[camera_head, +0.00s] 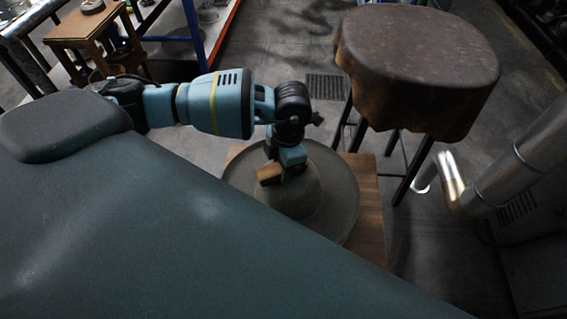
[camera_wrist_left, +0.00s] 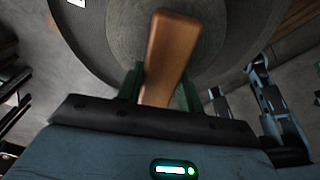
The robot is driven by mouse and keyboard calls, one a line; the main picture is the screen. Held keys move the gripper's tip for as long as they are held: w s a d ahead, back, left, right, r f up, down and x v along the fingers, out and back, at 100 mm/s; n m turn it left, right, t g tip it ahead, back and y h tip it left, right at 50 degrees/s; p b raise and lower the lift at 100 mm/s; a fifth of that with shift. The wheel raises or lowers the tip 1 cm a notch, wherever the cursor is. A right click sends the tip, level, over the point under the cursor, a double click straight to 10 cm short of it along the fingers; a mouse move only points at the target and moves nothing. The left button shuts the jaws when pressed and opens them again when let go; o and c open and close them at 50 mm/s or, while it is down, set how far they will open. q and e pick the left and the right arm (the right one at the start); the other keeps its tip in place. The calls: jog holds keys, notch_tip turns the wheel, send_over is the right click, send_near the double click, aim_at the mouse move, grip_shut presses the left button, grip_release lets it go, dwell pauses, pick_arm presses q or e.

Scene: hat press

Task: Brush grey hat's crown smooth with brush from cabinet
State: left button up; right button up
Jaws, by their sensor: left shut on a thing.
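The grey hat (camera_head: 325,205) lies brim down on a wooden stand (camera_head: 371,215), its crown rounded upward. In the left wrist view the hat (camera_wrist_left: 100,35) fills the top, with a small white tag on the brim. My left gripper (camera_head: 282,170) is over the crown, shut on a brown wooden brush (camera_head: 268,174). The brush (camera_wrist_left: 172,50) points away between the green fingers in the left wrist view. It is against or just above the crown; its bristles are hidden, so I cannot tell if it touches. My right gripper is not in view.
A stool-like stand under a stiff brown cover (camera_head: 420,60) stands behind and right of the hat. Metal ducts (camera_head: 515,165) are at the right. A small wooden table (camera_head: 88,28) is at the far left. Concrete floor lies between them.

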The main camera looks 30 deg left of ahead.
pick_arm(q)
jog(key=shift+w+d+b, duration=0.35)
jog(key=shift+w+d, duration=0.45)
jog(key=shift+w, duration=0.3)
jog(key=shift+w+d, duration=0.5)
jog(key=shift+w, duration=0.25)
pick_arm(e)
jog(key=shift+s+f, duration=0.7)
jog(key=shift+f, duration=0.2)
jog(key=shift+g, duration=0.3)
